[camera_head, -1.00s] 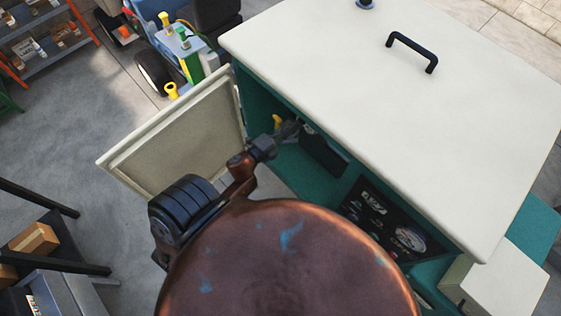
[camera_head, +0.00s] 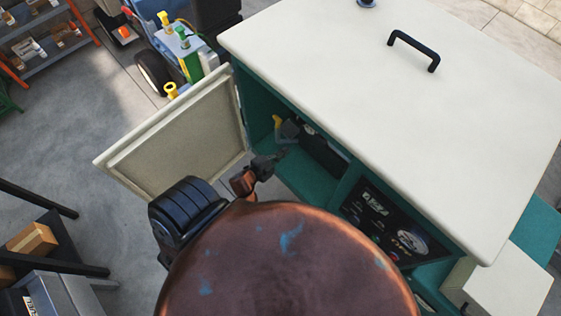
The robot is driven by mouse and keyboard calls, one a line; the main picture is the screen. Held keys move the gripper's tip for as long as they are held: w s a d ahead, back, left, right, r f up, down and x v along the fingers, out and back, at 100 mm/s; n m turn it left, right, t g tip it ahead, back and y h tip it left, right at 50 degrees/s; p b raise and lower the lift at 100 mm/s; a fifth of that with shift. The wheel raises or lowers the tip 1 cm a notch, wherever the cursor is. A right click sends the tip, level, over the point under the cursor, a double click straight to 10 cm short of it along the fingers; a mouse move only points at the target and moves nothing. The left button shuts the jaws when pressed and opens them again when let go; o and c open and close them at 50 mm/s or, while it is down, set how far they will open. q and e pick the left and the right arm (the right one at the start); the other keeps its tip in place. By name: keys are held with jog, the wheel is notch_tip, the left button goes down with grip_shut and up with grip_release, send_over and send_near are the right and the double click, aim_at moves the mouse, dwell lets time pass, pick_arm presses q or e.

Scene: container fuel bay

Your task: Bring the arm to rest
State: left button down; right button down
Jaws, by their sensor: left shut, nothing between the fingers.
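My left arm shows at the centre bottom, with its large copper-coloured link covering much of the lower view. My left gripper (camera_head: 279,154) is small and dark at the opening of the green cabinet (camera_head: 308,178). It is shut and empty, and stands apart from the yellow-handled part (camera_head: 277,122) inside the bay. The cream door (camera_head: 180,150) of the cabinet stands open at the left. My right gripper is not in view.
The cabinet's white top (camera_head: 400,110) carries a black handle (camera_head: 414,50). A control panel (camera_head: 385,222) sits at the front right. A wheeled machine (camera_head: 160,50) stands behind the door. A shelf (camera_head: 45,50) and a cardboard box (camera_head: 34,240) are at the left. Grey floor lies between.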

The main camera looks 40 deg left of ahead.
pick_arm(q)
notch_tip(320, 180, down, 6)
jog(key=s+n+g, duration=0.1)
jog(key=s, duration=0.1)
jog(key=shift+n, duration=0.3)
jog(key=s+d+f+n+g+b, duration=0.1)
jog(key=s+f+n+g, duration=0.2)
jog(key=s+f, duration=0.8)
jog(key=s+d+f+n+g+b, duration=0.1)
jog(key=s+f+n+g+b, duration=0.2)
jog(key=s+f, duration=0.8)
jog(key=s+d+f+n+g, duration=0.2)
jog(key=s+f+g, duration=0.1)
jog(key=s+f, duration=0.4)
jog(key=s+d+f+n+g, duration=0.2)
jog(key=s+f+g, duration=0.1)
jog(key=s+f, duration=0.5)
jog(key=s, duration=0.2)
jog(key=shift+s+d+f+b, duration=0.25)
jog(key=shift+s+d+b, duration=0.05)
jog(key=shift+s, duration=0.05)
